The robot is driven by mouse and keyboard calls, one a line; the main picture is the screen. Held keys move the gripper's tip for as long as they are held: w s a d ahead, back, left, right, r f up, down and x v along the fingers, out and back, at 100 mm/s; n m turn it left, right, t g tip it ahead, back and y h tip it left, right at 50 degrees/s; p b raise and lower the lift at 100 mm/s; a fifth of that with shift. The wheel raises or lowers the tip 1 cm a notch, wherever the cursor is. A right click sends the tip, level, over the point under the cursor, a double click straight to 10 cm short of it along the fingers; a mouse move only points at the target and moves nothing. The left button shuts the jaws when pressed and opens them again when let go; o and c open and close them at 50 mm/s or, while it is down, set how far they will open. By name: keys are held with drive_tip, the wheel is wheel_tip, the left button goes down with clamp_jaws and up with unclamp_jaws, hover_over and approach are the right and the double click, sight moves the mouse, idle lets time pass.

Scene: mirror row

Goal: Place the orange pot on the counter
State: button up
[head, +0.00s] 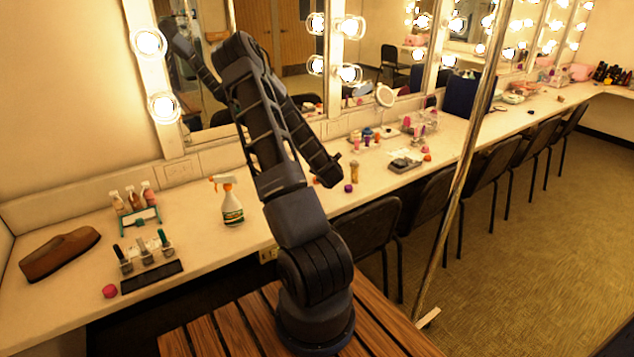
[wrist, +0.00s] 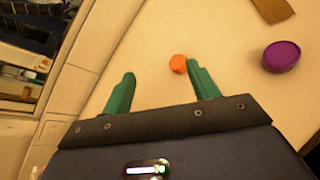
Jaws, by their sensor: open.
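A small round orange pot (wrist: 178,64) shows in the wrist view on the pale counter (wrist: 225,50). It appears between the tips of my gripper (wrist: 161,72), closer to the right-hand green finger. The fingers are apart and nothing is held. I cannot tell how far the tips are above the pot. Another small orange item (head: 427,158) lies farther right.
A purple pot (head: 348,188) and a tan brush-like item (head: 354,170) stand just right of my gripper. A spray bottle (head: 229,204) stands to the left. The lit mirror rises behind the counter. Chairs (head: 370,228) and a metal pole (head: 458,185) are in front.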

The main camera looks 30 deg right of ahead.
drive_tip(key=f+n, duration=0.1)
drive_tip(key=n, duration=0.1)
drive_tip(key=s+d+f+n, duration=0.1)
drive_tip(key=f+n, duration=0.1)
drive_tip(key=s+d+f+n+y, duration=0.1)
drive_tip(key=shift+s+f+n+t, duration=0.1)
drive_tip(key=shift+f+n+t, duration=0.05)
drive_tip(key=shift+n+t, duration=0.25)
drive_tip(key=shift+s+f+n+y, duration=0.5)
drive_tip(key=shift+f+n, duration=0.1)
drive_tip(key=shift+n, duration=0.4)
drive_tip(key=shift+x, duration=2.8)
drive_tip(key=shift+a+r+x, duration=0.15)
drive_tip(key=shift+x, duration=1.15)
drive_tip(key=shift+a+r+x, duration=0.15)
drive_tip(key=shift+x, duration=1.15)
drive_tip(key=shift+w, duration=0.2)
drive_tip(key=c, duration=1.1)
drive_tip(key=shift+c, duration=0.2)
